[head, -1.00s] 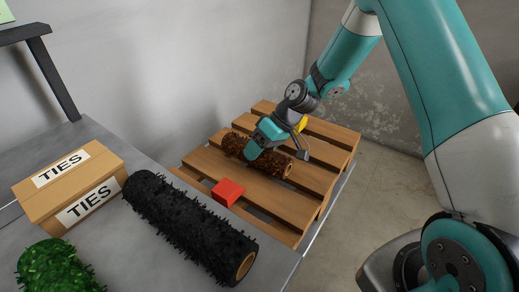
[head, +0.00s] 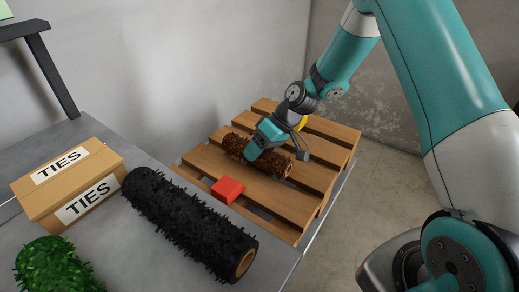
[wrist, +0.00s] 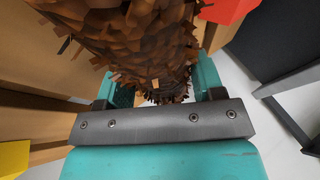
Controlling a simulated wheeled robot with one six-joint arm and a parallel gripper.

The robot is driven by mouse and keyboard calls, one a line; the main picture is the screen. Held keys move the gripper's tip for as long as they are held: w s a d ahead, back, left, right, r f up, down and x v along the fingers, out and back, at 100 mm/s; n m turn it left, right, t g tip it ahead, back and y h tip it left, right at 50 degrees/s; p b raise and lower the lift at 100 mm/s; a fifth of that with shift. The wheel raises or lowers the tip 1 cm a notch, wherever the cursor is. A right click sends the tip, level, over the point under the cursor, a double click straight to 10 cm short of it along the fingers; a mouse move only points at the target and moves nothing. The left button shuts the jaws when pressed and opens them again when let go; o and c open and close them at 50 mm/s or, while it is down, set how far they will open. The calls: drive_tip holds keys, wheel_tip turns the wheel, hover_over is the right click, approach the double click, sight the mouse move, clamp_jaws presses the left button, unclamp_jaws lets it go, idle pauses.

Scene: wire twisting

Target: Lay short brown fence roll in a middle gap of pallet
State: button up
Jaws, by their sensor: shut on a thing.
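The short brown fence roll (head: 275,164) is at the pallet, lying along a middle gap between slats; it also shows in the wrist view (wrist: 140,35). My gripper (head: 250,154) is shut on the brown roll, its fingers on both sides of it. The wooden pallet (head: 270,189) has several slats with gaps between them. Whether the roll rests fully in the gap or hangs slightly above it, I cannot tell. The roll's underside is hidden.
A red block (head: 227,190) sits at the pallet's near side. A yellow thing (head: 302,123) is behind my gripper. A black roll (head: 185,222), a green roll (head: 55,268) and a TIES box (head: 70,183) lie on the grey table (head: 150,262). A wall stands behind.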

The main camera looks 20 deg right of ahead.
drive_tip(key=shift+f, duration=0.35)
drive_tip(key=o, duration=1)
drive_tip(key=shift+o, duration=0.3)
drive_tip(key=shift+d, duration=0.1)
drive_tip(key=shift+d, duration=0.1)
drive_tip(key=p+v, duration=0.2)
drive_tip(key=v, duration=1.5)
drive_tip(key=shift+a+r+p, duration=0.2)
drive_tip(key=shift+r+p, duration=0.15)
drive_tip(key=shift+p, duration=0.05)
